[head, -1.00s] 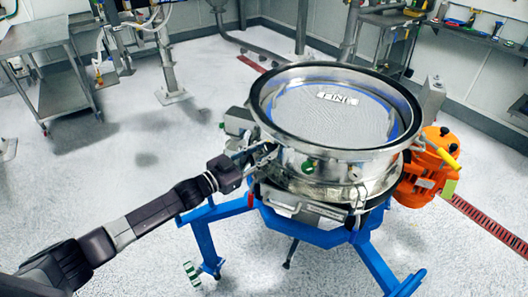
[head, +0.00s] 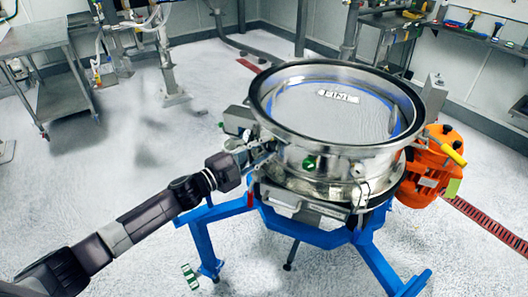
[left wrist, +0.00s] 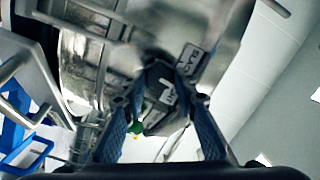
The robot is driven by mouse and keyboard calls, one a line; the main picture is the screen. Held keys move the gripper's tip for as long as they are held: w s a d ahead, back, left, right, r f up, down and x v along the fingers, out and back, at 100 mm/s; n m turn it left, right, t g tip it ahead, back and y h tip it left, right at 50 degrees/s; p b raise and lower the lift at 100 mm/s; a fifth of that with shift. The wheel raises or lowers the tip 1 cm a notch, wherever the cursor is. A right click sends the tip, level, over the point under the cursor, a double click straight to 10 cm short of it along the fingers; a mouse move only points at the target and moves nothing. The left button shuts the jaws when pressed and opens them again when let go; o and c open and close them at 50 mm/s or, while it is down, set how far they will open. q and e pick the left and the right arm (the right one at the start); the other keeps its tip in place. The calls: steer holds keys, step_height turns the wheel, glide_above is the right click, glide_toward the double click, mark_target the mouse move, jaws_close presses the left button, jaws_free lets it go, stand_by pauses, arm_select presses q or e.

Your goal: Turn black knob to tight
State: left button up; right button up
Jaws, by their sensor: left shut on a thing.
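The round steel powder sifter (head: 318,162) stands in the middle of the head view, with a wide open top and a fine mesh screen (head: 345,118). My left gripper (head: 262,150) reaches in from the left and touches the sifter's left side below the rim. In the left wrist view its two blue-padded fingers (left wrist: 162,88) close on the dark black knob (left wrist: 157,74) beside the steel wall. The knob is mostly hidden behind my gripper in the head view. Whether it is tight cannot be told. My right gripper is not in view.
A blue frame (head: 318,236) carries the sifter. An orange motor (head: 428,172) sits at its right side. A steel side table (head: 38,40) stands at the back left.

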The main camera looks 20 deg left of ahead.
arm_select(q)
steer(key=m+b, duration=0.1)
steer(key=m, duration=0.3)
steer(key=shift+f+b, duration=0.2)
steer(key=shift+b, duration=0.15)
steer(key=shift+m+b, duration=0.5)
steer(key=shift+m, duration=1.1)
steer(key=o, duration=1.2)
steer(key=shift+c, duration=0.2)
steer(key=shift+s, duration=0.1)
steer(key=v, duration=1.2)
